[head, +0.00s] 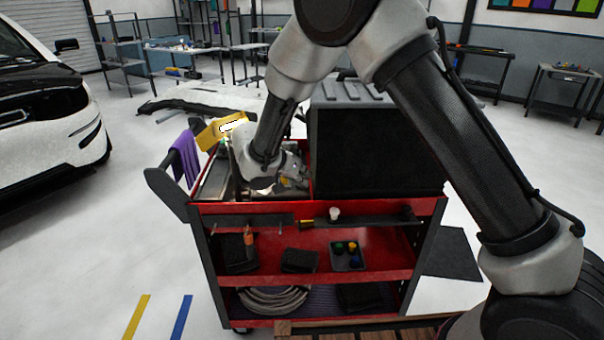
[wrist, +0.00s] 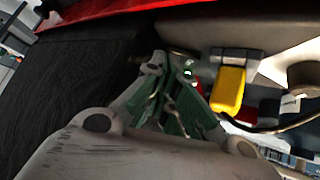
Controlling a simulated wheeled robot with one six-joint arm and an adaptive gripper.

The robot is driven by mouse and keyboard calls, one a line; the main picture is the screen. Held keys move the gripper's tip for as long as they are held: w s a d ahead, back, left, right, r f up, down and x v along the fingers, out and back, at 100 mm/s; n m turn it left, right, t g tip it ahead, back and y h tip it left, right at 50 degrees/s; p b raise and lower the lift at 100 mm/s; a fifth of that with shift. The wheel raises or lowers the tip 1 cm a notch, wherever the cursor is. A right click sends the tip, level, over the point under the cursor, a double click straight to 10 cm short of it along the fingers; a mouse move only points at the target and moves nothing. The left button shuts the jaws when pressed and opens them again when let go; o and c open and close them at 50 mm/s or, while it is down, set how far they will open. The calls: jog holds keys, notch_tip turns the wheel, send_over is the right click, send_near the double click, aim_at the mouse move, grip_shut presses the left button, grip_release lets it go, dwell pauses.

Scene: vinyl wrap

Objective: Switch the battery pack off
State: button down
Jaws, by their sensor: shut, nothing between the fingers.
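My gripper (head: 296,172) reaches down into the top of the red tool cart, just left of a large black box. In the wrist view my gripper (wrist: 172,64) is shut and empty. A small lit green light (wrist: 188,73) shows right at its fingertips. To its right are a yellow block (wrist: 228,92) on a dark grey mount, a bit of red and a dark cable. I cannot tell for certain which of these parts belong to the battery pack. Its switch is hidden or too small to make out, and in the head view my arm covers this area.
The black box (head: 375,150) stands on the right of the red cart (head: 320,205). A yellow lamp-like thing (head: 208,137) with a bright white face and a purple cloth (head: 186,157) are at the cart's left. A white car (head: 50,125) stands far left.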

jog(key=shift+s+d+f, duration=0.2)
jog(key=shift+d+f, duration=0.05)
jog(key=shift+f, duration=0.2)
jog(key=shift+w+a, duration=0.1)
jog(key=shift+a, duration=0.05)
jog(key=shift+w+a+r, duration=0.25)
jog(key=shift+w+a, duration=0.15)
jog(key=shift+a, duration=0.1)
